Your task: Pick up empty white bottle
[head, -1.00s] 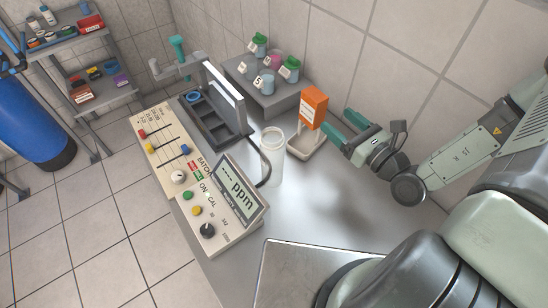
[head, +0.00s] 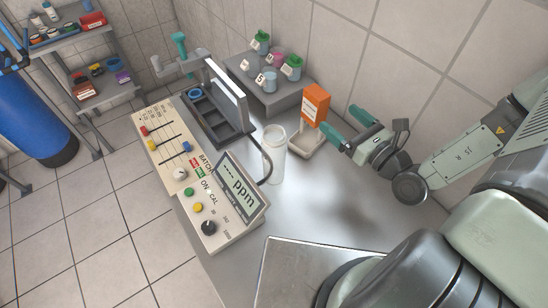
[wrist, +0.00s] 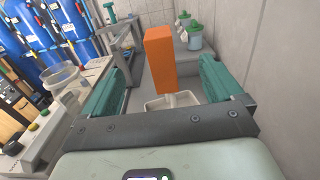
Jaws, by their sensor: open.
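A translucent whitish bottle (head: 273,155) with an open top stands upright on the grey bench, just right of the control panel. It looks empty. It also shows at the left edge of the wrist view (wrist: 62,82), outside my fingers. My gripper (head: 337,117) is open, with two teal fingers pointing left, beyond and to the right of the bottle. In the wrist view my gripper (wrist: 162,80) has the orange box standing ahead in its gap, and nothing is visibly held.
Several small jars sit on a grey step (head: 286,98).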

